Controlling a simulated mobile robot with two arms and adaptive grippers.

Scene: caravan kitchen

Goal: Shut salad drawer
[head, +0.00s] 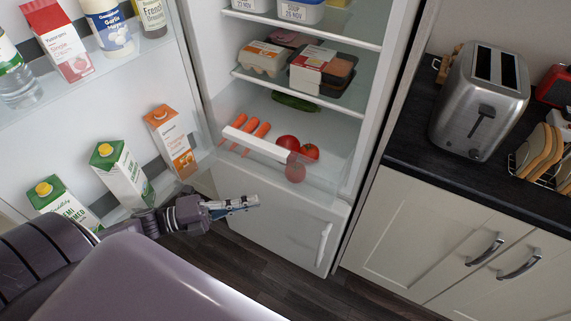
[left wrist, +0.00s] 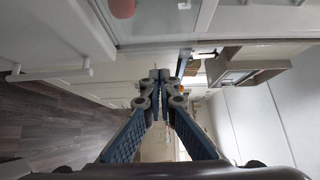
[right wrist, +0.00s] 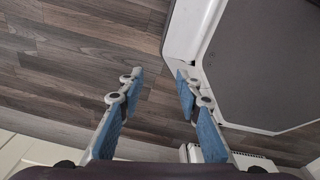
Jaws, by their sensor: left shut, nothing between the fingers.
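The salad drawer (head: 256,146) is the clear bin with a white front handle strip at the bottom of the open fridge. It holds carrots (head: 250,130), red tomatoes (head: 296,150) and a green cucumber (head: 295,101). Its front stands out from the shelves above, so it looks pulled out. My left gripper (head: 256,202) is shut and empty, in front of and below the drawer front, apart from it as far as I can tell. Its fingertips (left wrist: 158,74) meet in the left wrist view. My right gripper (right wrist: 156,74) is open and empty over the floor in the right wrist view.
The open fridge door (head: 170,70) at left carries bottles and cartons, close to my left arm. A white freezer door (head: 290,235) is below the drawer. A counter with a toaster (head: 480,102) and cupboards (head: 470,240) stands at right. Dark wood floor lies between.

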